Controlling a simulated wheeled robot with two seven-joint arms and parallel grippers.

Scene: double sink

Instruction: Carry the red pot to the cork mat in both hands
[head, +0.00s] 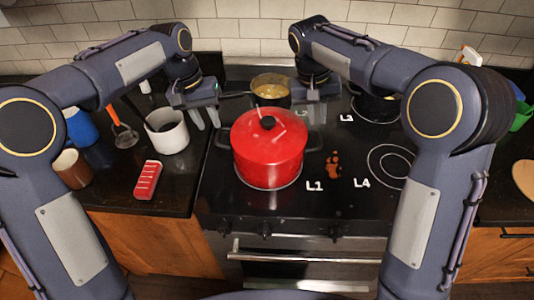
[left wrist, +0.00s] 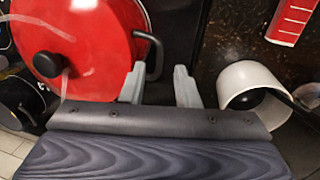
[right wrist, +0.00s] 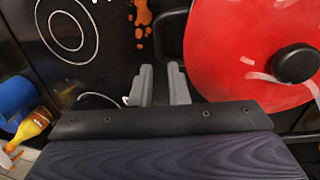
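The red pot (head: 268,158), lidded with a black knob, stands on the front left burner marked L1. Its black side handles show in the left wrist view (left wrist: 157,58) and the right wrist view (right wrist: 168,32). My left gripper (head: 207,118) is open and empty above the left handle, its fingers apart. My right gripper (head: 316,114) is open by the right handle, with a narrower gap and nothing seen between its fingers. A tan, round-edged flat thing (head: 524,178), perhaps the cork mat, is cut off at the right edge.
A pot with yellowish contents (head: 271,92) stands behind the red pot, and a dark pan (head: 376,108) is at the back right. An orange-brown spill (head: 334,164) marks the stove. A white crock (head: 167,132), brown cup (head: 73,168) and red-white item (head: 148,180) occupy the left counter.

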